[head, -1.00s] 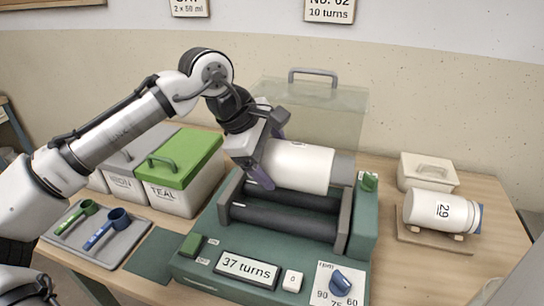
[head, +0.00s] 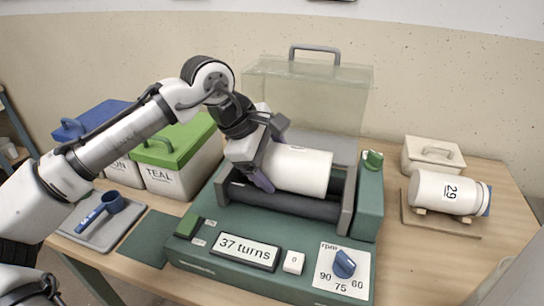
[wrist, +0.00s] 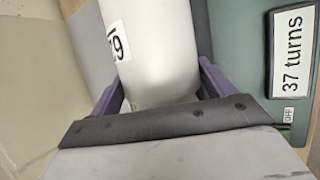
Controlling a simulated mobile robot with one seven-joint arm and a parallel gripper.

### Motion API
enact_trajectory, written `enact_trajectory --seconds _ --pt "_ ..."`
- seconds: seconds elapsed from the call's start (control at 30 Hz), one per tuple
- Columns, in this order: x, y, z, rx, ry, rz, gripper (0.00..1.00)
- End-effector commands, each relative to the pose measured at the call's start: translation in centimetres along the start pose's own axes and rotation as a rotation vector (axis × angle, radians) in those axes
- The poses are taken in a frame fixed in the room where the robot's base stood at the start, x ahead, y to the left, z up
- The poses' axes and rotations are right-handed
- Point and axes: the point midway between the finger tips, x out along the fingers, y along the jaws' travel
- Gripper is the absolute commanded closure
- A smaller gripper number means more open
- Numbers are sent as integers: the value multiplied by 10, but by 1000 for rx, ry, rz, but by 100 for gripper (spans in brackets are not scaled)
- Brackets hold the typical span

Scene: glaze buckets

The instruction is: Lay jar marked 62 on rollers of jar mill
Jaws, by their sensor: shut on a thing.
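A white jar (head: 302,170) lies on its side at the rollers (head: 290,204) of the green jar mill (head: 215,243), between the mill's end plates. My gripper (head: 262,165) is shut on the jar near its left end. The jar hides most of the back roller; the front roller shows below it. I cannot tell for sure whether it touches the rollers. In the wrist view the jar (wrist: 160,60) is between my fingers (wrist: 160,92), its label partly cut off and upside down, with a 6 showing. Another white jar, marked 29 (head: 440,192), lies on a wooden stand at right.
The mill's clear guard (head: 310,100) stands raised behind the rollers. A green-lidded TEAL bucket (head: 185,165) and a blue-lidded bucket (head: 95,122) stand at left, near a tray with a blue scoop (head: 100,212). A lidded cream box (head: 432,155) stands back right.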

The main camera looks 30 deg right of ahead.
Motion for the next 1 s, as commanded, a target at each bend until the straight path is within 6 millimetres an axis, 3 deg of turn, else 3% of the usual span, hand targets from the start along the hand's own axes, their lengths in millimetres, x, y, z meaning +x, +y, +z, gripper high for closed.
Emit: enact_trajectory --seconds 0.37,0.4,0.53,0.8,1.0 --pt "-2 1 1 1 -2 5 55" --pt "-2 1 1 1 -2 5 16" --pt "-1 1 1 1 -2 4 0" --pt "-1 0 0 0 1 -2 0" --pt "-28 1 0 0 0 3 0"
